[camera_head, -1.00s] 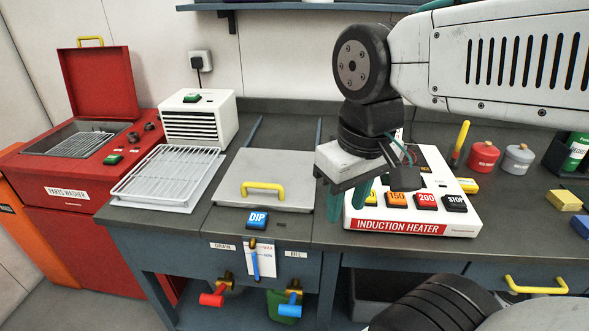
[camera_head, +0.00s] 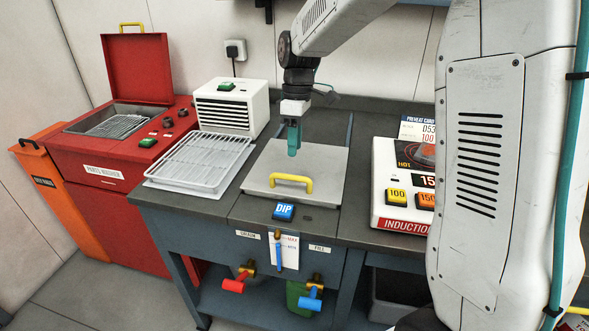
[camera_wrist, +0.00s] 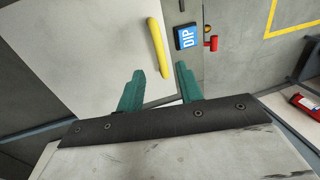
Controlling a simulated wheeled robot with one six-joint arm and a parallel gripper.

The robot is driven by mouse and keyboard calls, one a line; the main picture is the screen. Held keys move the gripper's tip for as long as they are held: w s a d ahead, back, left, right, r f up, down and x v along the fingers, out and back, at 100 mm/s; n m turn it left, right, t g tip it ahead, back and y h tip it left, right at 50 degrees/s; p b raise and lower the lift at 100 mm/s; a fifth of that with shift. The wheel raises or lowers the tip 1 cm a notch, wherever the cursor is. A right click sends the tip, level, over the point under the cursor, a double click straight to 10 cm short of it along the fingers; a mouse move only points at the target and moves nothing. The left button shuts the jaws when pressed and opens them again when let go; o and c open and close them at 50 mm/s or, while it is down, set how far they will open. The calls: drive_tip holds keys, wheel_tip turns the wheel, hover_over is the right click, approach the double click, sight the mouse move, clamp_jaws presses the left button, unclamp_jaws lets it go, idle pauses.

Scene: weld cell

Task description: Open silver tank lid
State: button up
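The silver tank lid (camera_head: 322,165) lies flat and closed on the bench, with a yellow bar handle (camera_head: 291,182) near its front edge. A blue DIP button (camera_head: 283,211) sits just in front of it. My gripper (camera_head: 293,147) hangs above the lid, behind the handle, pointing down. In the wrist view its two teal fingers (camera_wrist: 159,78) are apart with nothing between them. The yellow handle (camera_wrist: 159,47) lies ahead of the fingertips there, and I see no contact.
A wire rack on a white tray (camera_head: 165,183) and a white vented box (camera_head: 228,108) stand left of the lid. The red parts washer (camera_head: 115,150) is further left with its lid up. The induction heater (camera_head: 402,222) stands at the right. Drain and fill valves (camera_head: 311,298) are below the bench front.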

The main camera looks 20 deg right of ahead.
drive_tip(key=f, duration=0.5)
drive_tip(key=s+a+f, duration=0.1)
drive_tip(key=f, duration=0.1)
drive_tip(key=shift+s+f, duration=0.1)
drive_tip(key=shift+f, duration=0.1)
drive_tip(key=shift+d, duration=0.15)
clamp_jaws()
